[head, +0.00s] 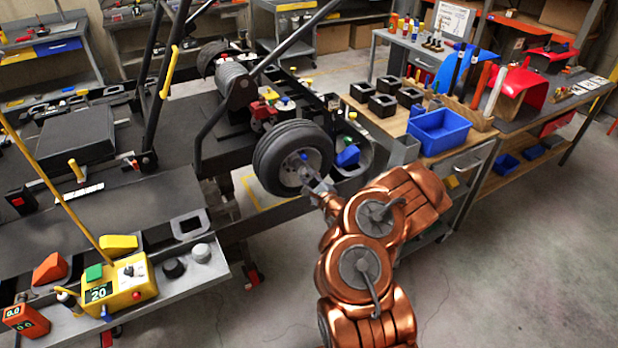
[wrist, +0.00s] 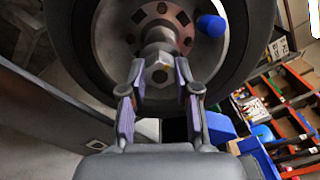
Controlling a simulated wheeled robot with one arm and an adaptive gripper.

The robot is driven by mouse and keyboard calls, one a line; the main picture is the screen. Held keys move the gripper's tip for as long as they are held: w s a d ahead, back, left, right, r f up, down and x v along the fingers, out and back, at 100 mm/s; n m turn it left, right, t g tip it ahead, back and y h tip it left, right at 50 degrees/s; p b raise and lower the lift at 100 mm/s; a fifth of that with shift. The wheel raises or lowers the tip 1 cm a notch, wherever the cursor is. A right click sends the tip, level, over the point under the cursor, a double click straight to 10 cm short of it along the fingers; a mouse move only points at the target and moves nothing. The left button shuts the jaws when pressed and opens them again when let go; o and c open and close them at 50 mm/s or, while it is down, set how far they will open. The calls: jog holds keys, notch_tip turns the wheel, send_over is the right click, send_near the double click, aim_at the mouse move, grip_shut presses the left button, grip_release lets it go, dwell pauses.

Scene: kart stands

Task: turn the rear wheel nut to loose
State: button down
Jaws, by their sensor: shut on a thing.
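The rear wheel (head: 293,158) is a black tyre with a grey rim, mounted on the side of the kart stand in the head view. In the wrist view the tyre (wrist: 238,70) fills the top, with a dark hub plate with holes at its centre. The wheel nut (wrist: 159,72) is a grey metal hex at the hub's middle. My gripper (wrist: 160,80) has its two fingers on either side of the nut, shut on it. In the head view my gripper (head: 318,188) reaches the hub from the lower right, and the nut is hidden there.
A blue knob (wrist: 210,25) sticks out beside the hub. A workbench with a blue bin (head: 440,130) and black square holders stands right of the wheel. A yellow control box (head: 122,285) sits on the stand's front ledge. Open floor lies at the lower right.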

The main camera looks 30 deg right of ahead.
aim_at(308, 175)
dwell(0.3)
jog(key=c, duration=0.8)
grip_release()
jog(key=shift+c, duration=0.2)
jog(key=shift+s, duration=0.1)
jog(key=shift+s+a, duration=0.1)
jog(key=shift+s, duration=1.85)
jog(key=s, duration=0.8)
jog(key=shift+a, duration=0.4)
jog(key=shift+w, duration=0.1)
